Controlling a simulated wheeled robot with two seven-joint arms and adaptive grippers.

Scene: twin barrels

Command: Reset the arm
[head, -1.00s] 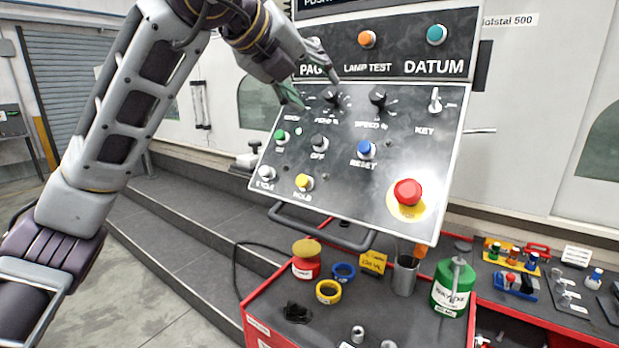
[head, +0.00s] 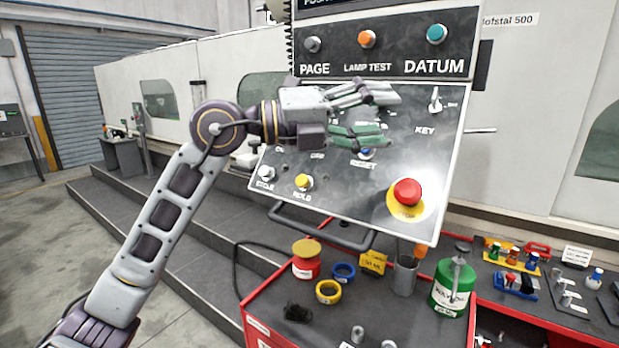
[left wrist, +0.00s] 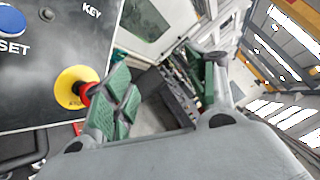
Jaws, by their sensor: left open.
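My left gripper (head: 372,115) is open and empty in front of the control panel (head: 330,212), pointing right in the head view. It hides the knobs in the panel's middle and part of the blue RESET button (head: 366,154). In the left wrist view its green-padded fingers (left wrist: 160,98) stand apart with nothing between them. The red emergency stop button (head: 407,192) on its yellow base shows clear of the gripper; it also shows behind the left finger in the wrist view (left wrist: 84,94). My right gripper is not in view.
Below the panel is a black handle bar (head: 320,227). A red tool cart (head: 262,312) holds a yellow tape roll (head: 329,292), a blue tape roll (head: 343,272), a metal cup (head: 405,275) and a green can (head: 452,287). Dark steps (head: 150,205) lie left of the panel.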

